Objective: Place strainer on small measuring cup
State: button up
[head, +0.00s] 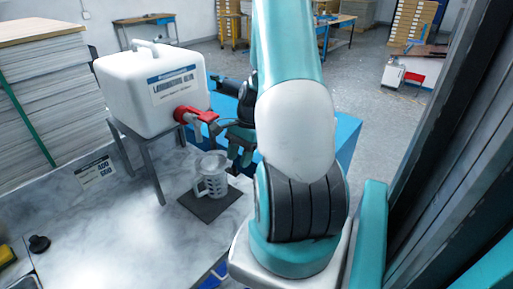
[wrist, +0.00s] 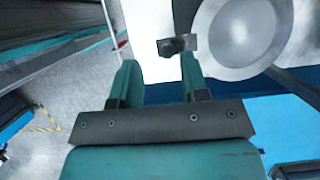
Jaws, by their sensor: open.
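A clear small measuring cup (head: 211,186) with a handle and markings stands upright on a dark square mat (head: 212,214). A pale round shape, which looks like the strainer (head: 213,161), covers its mouth; I cannot tell how it is seated. In the wrist view a round grey metal bowl (wrist: 240,32), seemingly the strainer, is at the upper right, cut by the frame's top. A small dark tab (wrist: 177,45) lies just ahead of my fingertips. My gripper (wrist: 160,66) is open, with nothing between its fingers. In the head view my gripper (head: 240,150) is just right of the cup.
A white jug (head: 148,92) with a red spigot (head: 195,115) stands on a grey metal stand (head: 141,150), the spigot reaching above the cup. A stack of sheets (head: 32,98) is at the left. The marble bench top is clear in front of the mat.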

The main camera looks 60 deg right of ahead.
jog(key=s+d+b, duration=0.2)
jog(key=d, duration=0.9)
jog(key=shift+s+f+b, duration=0.15)
jog(key=shift+s+b, duration=0.25)
